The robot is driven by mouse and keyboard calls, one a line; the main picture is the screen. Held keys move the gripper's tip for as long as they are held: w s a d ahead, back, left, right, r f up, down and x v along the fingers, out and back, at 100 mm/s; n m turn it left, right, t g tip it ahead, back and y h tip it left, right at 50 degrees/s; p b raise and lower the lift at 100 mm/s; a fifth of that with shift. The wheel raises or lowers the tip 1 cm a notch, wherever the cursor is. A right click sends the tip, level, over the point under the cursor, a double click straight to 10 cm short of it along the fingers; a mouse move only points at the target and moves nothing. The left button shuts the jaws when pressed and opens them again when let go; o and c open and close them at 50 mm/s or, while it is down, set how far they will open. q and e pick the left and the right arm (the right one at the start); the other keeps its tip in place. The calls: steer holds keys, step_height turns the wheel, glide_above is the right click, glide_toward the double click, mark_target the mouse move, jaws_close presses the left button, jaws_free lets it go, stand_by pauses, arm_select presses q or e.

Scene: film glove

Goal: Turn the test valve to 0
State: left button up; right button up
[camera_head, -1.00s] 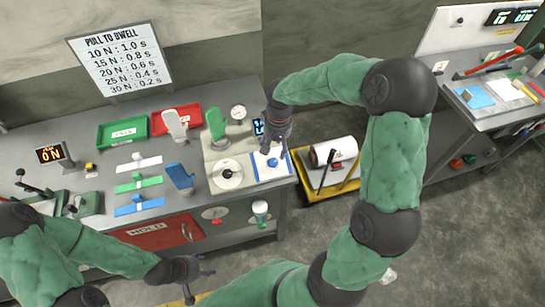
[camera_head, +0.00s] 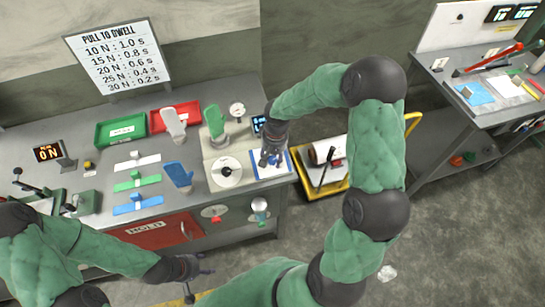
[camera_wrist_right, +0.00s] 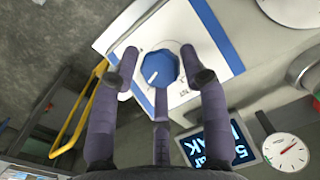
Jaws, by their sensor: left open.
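The test valve is a blue round knob (camera_wrist_right: 158,68) on a white panel with a blue border (camera_wrist_right: 215,35). A white pointer mark on the knob points to the lower left in the right wrist view. My right gripper (camera_wrist_right: 160,66) is over it, with fingers on either side of the knob and small gaps visible. In the head view my right gripper (camera_head: 271,158) largely covers the knob. Its scale marks are too small to read. My left gripper (camera_head: 203,268) is open and empty, in front of the bench at lower left.
A dial plate (camera_head: 226,172) lies left of the valve panel. A blue-lit display (camera_wrist_right: 218,147) and a round gauge (camera_wrist_right: 286,149) are close by. Green and blue gloves stand on the bench (camera_head: 95,160). A yellow cart (camera_head: 318,188) stands to the right.

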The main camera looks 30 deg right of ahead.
steer(key=c, duration=0.5)
steer(key=shift+o, duration=0.2)
steer(key=shift+f, duration=0.1)
